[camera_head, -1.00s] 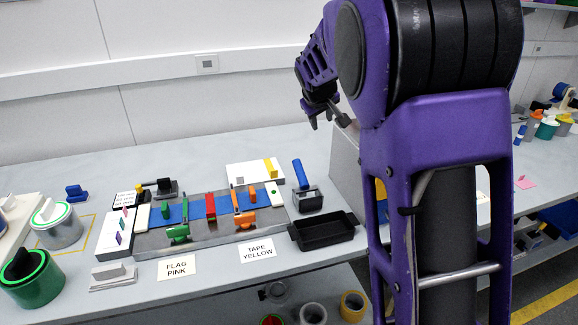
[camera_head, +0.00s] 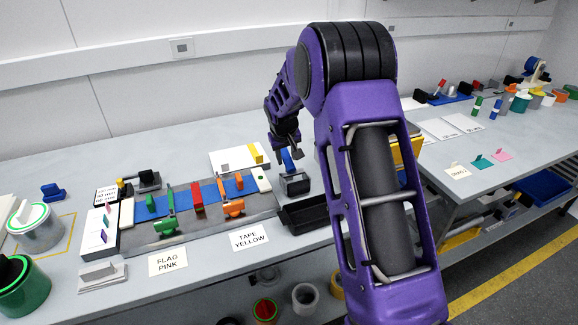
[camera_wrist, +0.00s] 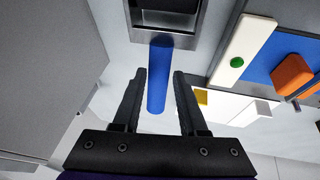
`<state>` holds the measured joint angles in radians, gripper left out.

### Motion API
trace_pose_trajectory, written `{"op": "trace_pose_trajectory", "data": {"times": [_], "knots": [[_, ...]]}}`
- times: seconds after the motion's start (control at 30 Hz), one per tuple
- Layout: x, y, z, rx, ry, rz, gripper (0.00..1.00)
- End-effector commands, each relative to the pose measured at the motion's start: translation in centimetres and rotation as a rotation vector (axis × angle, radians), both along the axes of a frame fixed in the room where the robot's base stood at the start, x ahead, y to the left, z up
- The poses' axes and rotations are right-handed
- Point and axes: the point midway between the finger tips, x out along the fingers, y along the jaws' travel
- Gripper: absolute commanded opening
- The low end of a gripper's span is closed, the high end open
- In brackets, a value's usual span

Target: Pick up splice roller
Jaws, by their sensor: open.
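The splice roller (camera_head: 294,183) stands on the bench right of the blue work strip. It has a blue handle (camera_head: 288,161) and a dark grey metal frame with a roller. In the wrist view the blue handle (camera_wrist: 160,75) lies between my two open fingers, with the metal frame (camera_wrist: 165,16) beyond it at the top. My gripper (camera_head: 285,150) is above and behind the roller, near its handle. In the wrist view the fingers of my gripper (camera_wrist: 158,80) are on either side of the handle, apart from it.
A black tray (camera_head: 308,214) sits just in front of the roller. A grey fixture plate (camera_head: 150,234) with blue strip, clamps and coloured parts lies to the left. A white block (camera_head: 232,159) with a yellow piece stands behind. A grey box wall (camera_wrist: 40,65) rises close on the left in the wrist view.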

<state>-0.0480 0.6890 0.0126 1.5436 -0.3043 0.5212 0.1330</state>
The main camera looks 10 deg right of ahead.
Motion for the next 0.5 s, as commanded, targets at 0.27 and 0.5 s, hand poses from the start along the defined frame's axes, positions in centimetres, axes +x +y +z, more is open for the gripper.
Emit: {"op": "trace_pose_trajectory", "data": {"times": [0.27,0.5], "knots": [[0.8,-0.4,-2.1,-0.001,0.001,0.001,0.42],[2.2,-0.9,-5.1,-0.001,0.001,0.001,0.42]]}}
